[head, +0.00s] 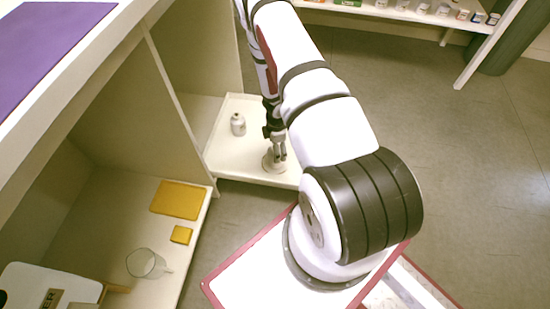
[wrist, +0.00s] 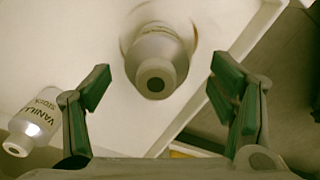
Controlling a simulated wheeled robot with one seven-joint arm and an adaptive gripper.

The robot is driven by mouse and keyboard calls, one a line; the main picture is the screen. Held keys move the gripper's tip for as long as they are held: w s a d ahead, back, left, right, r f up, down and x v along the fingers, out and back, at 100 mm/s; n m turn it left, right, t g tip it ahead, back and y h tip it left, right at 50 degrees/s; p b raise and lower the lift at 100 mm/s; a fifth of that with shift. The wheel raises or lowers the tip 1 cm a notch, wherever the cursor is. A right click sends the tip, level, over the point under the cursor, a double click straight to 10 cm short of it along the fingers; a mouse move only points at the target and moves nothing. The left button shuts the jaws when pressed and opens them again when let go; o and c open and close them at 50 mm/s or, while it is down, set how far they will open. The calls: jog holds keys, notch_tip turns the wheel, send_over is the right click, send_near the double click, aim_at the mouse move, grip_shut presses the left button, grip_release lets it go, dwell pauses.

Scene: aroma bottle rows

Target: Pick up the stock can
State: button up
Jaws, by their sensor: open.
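A pale bottle-shaped can with the words VANILLA and what looks like STOCK (wrist: 38,118) lies at the left edge of the wrist view, outside my fingers. In the head view a small pale can (head: 238,125) stands on the white shelf board. A second pale can with a dark round top (wrist: 155,70) shows from above between my fingers, over a round ring mark or dish; no label is readable on it. My gripper (wrist: 160,85) is open, with a green-padded finger on each side of this second can. In the head view my gripper (head: 276,150) is low over the board, partly hiding the round base there.
The white board (head: 228,160) has a raised rim and a partition at its left. A yellow mat (head: 179,200), a small yellow block (head: 181,235) and a clear glass jug (head: 143,263) are at lower left. Several small jars stand on the far shelf (head: 400,14). Open floor lies right.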

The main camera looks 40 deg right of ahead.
jog(key=shift+w+f+b, duration=0.15)
jog(key=shift+f+b, duration=1.4)
jog(key=shift+f, duration=1.1)
jog(key=c, duration=1.6)
jog(key=shift+c, duration=0.2)
jog(key=shift+r, duration=0.1)
